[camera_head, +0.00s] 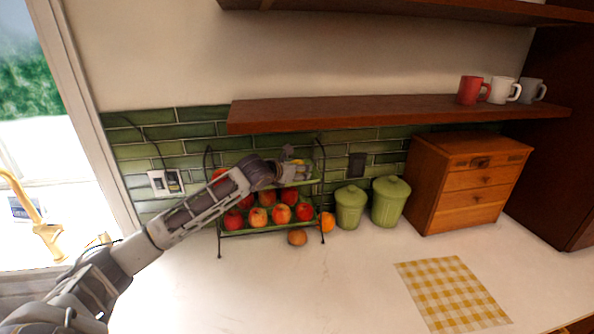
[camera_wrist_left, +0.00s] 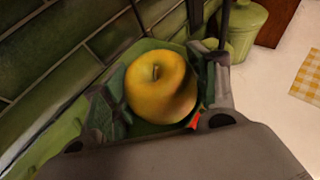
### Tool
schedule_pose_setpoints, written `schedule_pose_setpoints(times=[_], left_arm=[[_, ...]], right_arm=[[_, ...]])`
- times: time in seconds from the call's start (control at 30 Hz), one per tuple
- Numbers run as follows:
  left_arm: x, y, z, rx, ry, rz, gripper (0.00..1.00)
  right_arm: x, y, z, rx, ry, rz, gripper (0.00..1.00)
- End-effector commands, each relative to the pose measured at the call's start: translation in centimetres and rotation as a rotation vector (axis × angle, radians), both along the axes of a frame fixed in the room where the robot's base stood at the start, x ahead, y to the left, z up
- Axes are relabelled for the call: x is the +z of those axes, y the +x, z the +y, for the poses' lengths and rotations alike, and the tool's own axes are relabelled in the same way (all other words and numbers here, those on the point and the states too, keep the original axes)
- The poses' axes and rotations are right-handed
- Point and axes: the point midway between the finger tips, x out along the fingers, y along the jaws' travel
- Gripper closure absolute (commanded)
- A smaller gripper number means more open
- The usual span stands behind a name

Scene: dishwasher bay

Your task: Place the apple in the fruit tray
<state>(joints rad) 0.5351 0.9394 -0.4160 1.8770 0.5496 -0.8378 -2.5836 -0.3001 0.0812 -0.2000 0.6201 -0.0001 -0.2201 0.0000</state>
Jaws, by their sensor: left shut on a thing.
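A yellow apple (camera_wrist_left: 158,85) is between the fingers of my left gripper (camera_wrist_left: 162,98) in the left wrist view. My left gripper (camera_head: 292,168) is shut on this apple at the upper tier of a two-tier fruit tray (camera_head: 318,183) in the head view. The apple is mostly hidden there by the gripper. The tray's green surface (camera_wrist_left: 150,129) shows under and around the apple in the wrist view; I cannot tell whether the apple touches it. Several red apples (camera_head: 281,213) fill the lower tier. My right gripper is not in view.
Two green canisters (camera_head: 350,206) and a wooden drawer box (camera_head: 468,185) stand to the right. A shelf (camera_head: 400,108) hangs above. The front counter is clear around a checkered cloth (camera_head: 452,293).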

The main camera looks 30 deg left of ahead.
Motion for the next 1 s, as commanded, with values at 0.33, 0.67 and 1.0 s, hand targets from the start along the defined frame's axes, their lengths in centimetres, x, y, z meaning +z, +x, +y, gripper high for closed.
schedule_pose_setpoints(times=[0.33,0.67,1.0], left_arm=[[-0.8,-0.1,-0.2,-0.001,0.000,0.015,0.32],[-1.0,-0.3,-0.2,-0.002,0.001,0.018,0.32],[-0.2,-1.8,0.2,0.000,0.004,0.015,0.32]], right_arm=[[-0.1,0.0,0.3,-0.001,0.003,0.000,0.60],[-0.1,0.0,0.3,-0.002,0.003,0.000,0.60],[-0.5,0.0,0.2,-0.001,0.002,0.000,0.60]])
